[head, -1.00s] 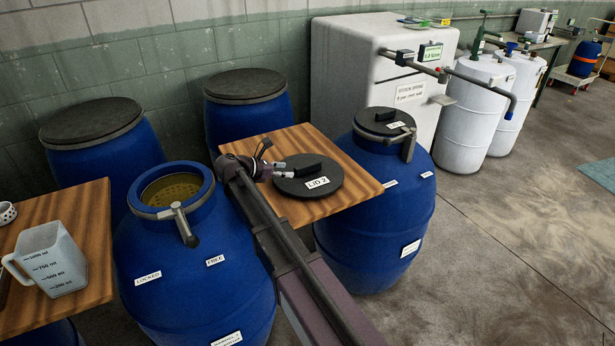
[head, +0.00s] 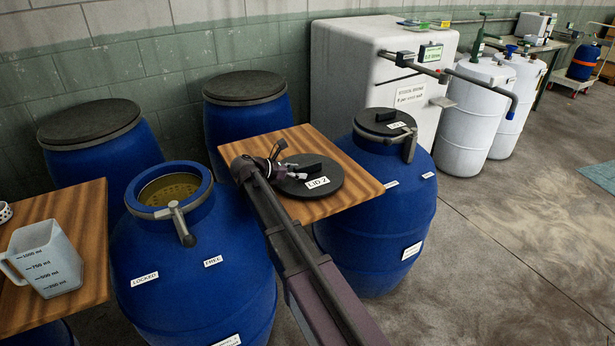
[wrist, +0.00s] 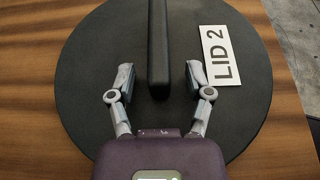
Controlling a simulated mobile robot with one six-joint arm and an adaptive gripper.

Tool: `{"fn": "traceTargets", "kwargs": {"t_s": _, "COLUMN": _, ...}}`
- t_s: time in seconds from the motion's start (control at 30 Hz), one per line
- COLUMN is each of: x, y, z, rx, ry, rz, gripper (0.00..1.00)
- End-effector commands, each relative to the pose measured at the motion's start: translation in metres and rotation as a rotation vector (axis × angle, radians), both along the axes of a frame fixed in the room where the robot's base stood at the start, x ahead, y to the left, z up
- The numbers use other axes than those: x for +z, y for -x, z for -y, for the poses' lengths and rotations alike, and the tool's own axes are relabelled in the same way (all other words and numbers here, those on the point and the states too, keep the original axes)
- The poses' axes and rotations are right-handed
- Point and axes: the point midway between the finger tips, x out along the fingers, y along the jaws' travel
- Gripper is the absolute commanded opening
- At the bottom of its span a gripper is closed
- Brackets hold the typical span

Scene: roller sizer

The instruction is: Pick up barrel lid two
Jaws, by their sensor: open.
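Barrel lid two (head: 326,188) is a dark round disc with a raised bar handle and a white "LID 2" label. It lies flat on a wooden board (head: 355,190) between two blue barrels. In the wrist view the lid (wrist: 85,50) fills most of the picture and its handle (wrist: 159,40) runs up the middle. My gripper (wrist: 158,78) is open, with one finger on each side of the handle's near end and gaps on both sides. In the head view my gripper (head: 282,172) is over the lid's left part. Its height above the lid is hard to tell.
An open blue barrel (head: 185,270) with a lever clamp stands at left. A lidded blue barrel (head: 385,230) stands at right. Two more lidded barrels stand by the wall. A measuring jug (head: 45,262) sits on a wooden top at far left.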

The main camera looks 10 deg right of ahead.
Motion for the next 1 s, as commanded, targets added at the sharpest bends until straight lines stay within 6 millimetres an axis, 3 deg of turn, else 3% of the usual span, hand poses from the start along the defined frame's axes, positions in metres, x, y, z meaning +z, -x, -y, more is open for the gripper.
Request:
{"fn": "traceTargets", "kwargs": {"t_s": 0.33, "x": 0.0001, "y": 0.0001, "z": -0.0003, "rx": 0.000, "ry": 0.000, "rz": 0.000, "gripper": 0.66}}
{"fn": "traceTargets", "kwargs": {"t_s": 0.37, "x": 0.0001, "y": 0.0001, "z": -0.0003, "rx": 0.000, "ry": 0.000, "rz": 0.000, "gripper": 0.60}}
{"fn": "traceTargets", "kwargs": {"t_s": 0.57, "x": 0.0001, "y": 0.0002, "z": -0.0002, "rx": 0.000, "ry": 0.000, "rz": 0.000, "gripper": 0.00}}
{"fn": "traceTargets", "kwargs": {"t_s": 1.0, "x": 0.0010, "y": 0.0003, "z": 0.0002, "rx": -0.001, "ry": 0.001, "rz": 0.000, "gripper": 0.00}}
